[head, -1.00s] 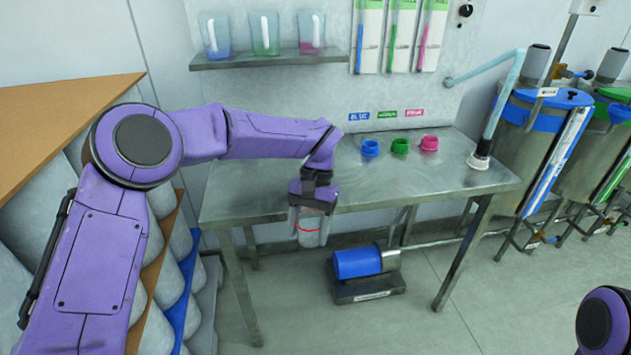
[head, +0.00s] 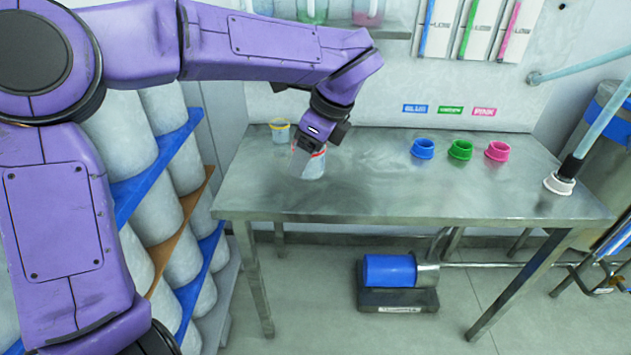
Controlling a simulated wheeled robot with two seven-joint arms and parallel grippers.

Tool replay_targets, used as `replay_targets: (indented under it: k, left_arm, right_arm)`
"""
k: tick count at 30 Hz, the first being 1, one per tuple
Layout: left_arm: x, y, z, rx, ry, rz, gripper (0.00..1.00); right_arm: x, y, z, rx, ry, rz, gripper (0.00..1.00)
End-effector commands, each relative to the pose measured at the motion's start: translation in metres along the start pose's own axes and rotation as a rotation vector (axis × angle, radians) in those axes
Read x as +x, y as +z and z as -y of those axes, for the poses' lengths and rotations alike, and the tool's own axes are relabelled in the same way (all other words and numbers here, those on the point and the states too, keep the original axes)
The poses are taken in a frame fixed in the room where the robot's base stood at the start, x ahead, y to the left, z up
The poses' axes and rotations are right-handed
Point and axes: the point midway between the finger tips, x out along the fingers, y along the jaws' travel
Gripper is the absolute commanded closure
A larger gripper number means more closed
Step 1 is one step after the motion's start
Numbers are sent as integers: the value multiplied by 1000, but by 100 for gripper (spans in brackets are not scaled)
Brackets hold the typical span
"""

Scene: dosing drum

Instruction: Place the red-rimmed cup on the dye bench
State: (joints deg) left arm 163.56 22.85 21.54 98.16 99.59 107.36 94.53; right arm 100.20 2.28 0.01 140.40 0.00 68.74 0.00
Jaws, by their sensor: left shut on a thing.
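The red-rimmed cup (head: 317,167) is a clear cup with a red band at its top. It is upright over the left part of the steel dye bench (head: 370,200). My left gripper (head: 307,160) is shut on the cup from above, and one finger hides its left side. The cup's base is at or just above the bench top; I cannot tell whether it touches. My right gripper is not in view.
A yellow-rimmed cup (head: 280,131) stands close behind, to the left. The front middle of the bench is clear.

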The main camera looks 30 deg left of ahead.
Motion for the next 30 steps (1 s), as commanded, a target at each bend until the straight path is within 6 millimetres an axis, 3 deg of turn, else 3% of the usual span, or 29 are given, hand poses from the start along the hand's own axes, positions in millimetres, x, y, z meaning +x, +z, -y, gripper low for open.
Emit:
replay_targets:
  k: [4,11,15,24,30]
  left_arm:
    - [9,7,28,58,-7,5,64]
    - [45,14,95,59,-3,7,64]
    - [80,9,120,60,-2,6,64]
    - [116,3,144,60,-5,5,64]
    - [141,-8,143,59,-7,3,64]
  right_arm:
    - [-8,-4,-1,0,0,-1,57]
    - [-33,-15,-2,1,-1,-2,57]
    - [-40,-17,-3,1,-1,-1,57]
    - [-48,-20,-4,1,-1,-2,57]
    - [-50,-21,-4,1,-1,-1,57]
